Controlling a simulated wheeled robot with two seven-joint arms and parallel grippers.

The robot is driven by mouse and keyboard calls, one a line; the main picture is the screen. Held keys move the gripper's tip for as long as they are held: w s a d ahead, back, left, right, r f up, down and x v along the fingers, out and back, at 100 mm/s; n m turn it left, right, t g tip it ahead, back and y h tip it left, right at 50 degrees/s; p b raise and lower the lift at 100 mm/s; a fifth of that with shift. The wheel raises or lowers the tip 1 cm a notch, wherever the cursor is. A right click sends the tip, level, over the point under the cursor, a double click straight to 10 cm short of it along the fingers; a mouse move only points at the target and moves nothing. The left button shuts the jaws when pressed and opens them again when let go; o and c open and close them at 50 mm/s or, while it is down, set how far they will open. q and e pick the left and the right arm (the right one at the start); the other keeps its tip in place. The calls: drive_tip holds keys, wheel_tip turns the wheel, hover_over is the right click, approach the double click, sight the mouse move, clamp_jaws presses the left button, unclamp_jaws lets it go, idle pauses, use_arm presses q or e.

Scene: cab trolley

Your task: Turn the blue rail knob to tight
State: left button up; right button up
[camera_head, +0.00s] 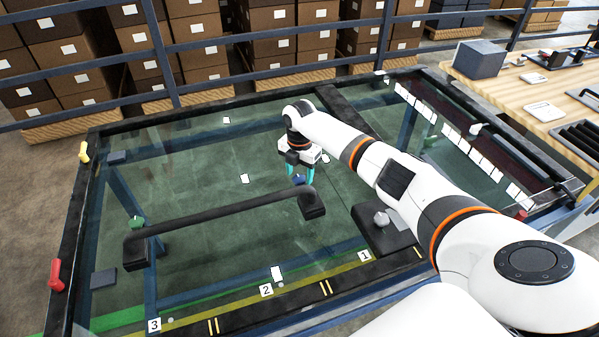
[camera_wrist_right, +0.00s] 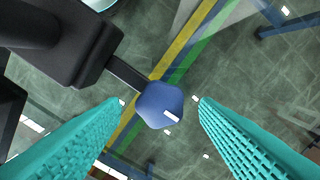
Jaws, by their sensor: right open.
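The blue rail knob (camera_wrist_right: 160,104) is a faceted cap with a white mark on one face. In the wrist view it lies between the tips of my right gripper's two teal fingers, with a gap on each side. In the head view the knob (camera_head: 298,179) shows small beneath my right gripper (camera_head: 301,174), partly hidden by the fingers. The gripper is open, and its fingers point down. The knob sits on a short stem beside the black end block (camera_head: 313,204) of the black rail (camera_head: 220,213). My left gripper is out of view.
The rail lies above a glass panel (camera_head: 195,255) in a dark frame. A grey lever-like part on a dark plate (camera_head: 400,238) stands to the right. Red (camera_head: 56,276) and yellow (camera_head: 84,152) handles are on the left edge. A wooden bench (camera_head: 545,95) is at the right.

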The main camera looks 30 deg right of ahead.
drive_tip(key=shift+f, duration=0.45)
drive_tip(key=shift+c, duration=0.5)
drive_tip(key=c, duration=0.9)
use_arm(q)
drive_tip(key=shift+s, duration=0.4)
